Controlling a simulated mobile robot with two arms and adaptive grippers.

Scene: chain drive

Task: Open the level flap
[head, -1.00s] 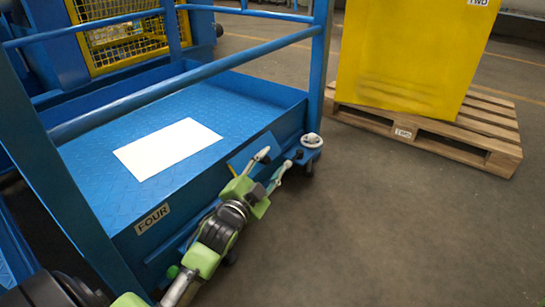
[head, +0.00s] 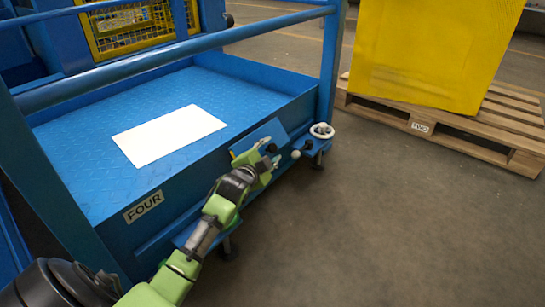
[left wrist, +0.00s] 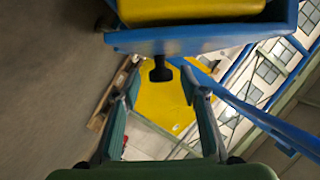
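A small blue plate (head: 259,135), which looks like the level flap, sits tilted at the near side of the blue platform labelled FOUR (head: 65,165). In the left wrist view, a blue panel edge (left wrist: 200,44) with yellow above it carries a black knob (left wrist: 160,73) on a short stem. My left gripper (head: 268,161) is just in front of the plate. In its wrist view, the gripper (left wrist: 160,85) is open, with the knob between or just ahead of its fingertips. No contact with the knob is visible. My right gripper is not in view.
A white handwheel (head: 321,131) stands at the platform's corner, close right of the left gripper. Blue rails (head: 170,55) cross above the deck, where a white sheet (head: 168,134) lies. A yellow container (head: 430,50) stands on a wooden pallet (head: 440,125).

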